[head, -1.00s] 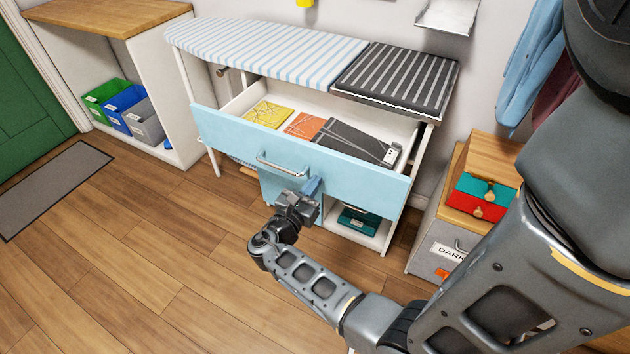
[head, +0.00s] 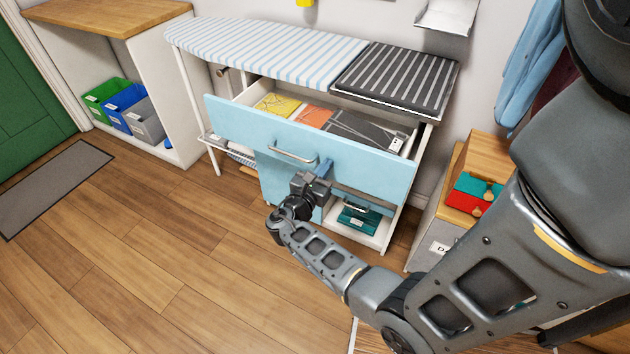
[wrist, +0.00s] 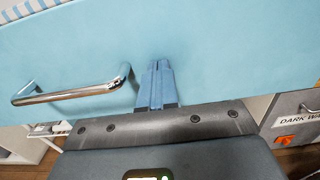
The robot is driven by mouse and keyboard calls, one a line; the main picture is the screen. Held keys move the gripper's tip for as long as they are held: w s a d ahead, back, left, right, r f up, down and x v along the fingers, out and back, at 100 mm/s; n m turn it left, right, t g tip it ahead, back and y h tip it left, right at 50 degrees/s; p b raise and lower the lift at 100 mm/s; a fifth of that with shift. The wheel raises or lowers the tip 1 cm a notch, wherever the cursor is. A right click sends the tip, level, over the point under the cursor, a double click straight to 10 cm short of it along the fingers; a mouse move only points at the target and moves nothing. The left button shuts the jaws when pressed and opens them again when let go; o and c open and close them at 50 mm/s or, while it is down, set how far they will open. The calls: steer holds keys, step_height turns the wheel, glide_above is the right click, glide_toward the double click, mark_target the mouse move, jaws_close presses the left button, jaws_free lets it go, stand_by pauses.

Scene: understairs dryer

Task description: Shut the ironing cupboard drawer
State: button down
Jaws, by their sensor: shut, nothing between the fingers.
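The ironing cupboard drawer (head: 370,168) has a light blue front and stands partly open. Yellow (head: 277,105), orange (head: 313,116) and dark grey (head: 362,130) items lie inside it. Its chrome bar handle (head: 292,156) is on the front, also seen in the wrist view (wrist: 75,92). My gripper (head: 325,168) is shut and empty, right of the handle. In the wrist view its blue fingertips (wrist: 157,68) are together against or very close to the drawer front; exact contact cannot be told. The striped ironing board top (head: 265,50) lies above the drawer.
A dark striped pad (head: 396,78) lies on the cupboard's right top. A teal box (head: 360,218) sits on the lower shelf. At right, a grey bin and red and teal small drawers (head: 473,195) stand close to my arm. Open wooden floor (head: 150,260) lies at left.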

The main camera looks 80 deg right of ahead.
mark_target(351, 135)
steer(key=b+x, duration=0.2)
steer(key=x, duration=1.4)
steer(key=shift+s+d+f, duration=0.1)
steer(key=shift+s, duration=0.05)
steer(key=shift+s+d+b, duration=0.15)
steer(key=shift+d+b, duration=0.2)
steer(key=shift+d, duration=0.2)
steer(key=shift+s+d+r, duration=0.1)
steer(key=shift+r, duration=0.1)
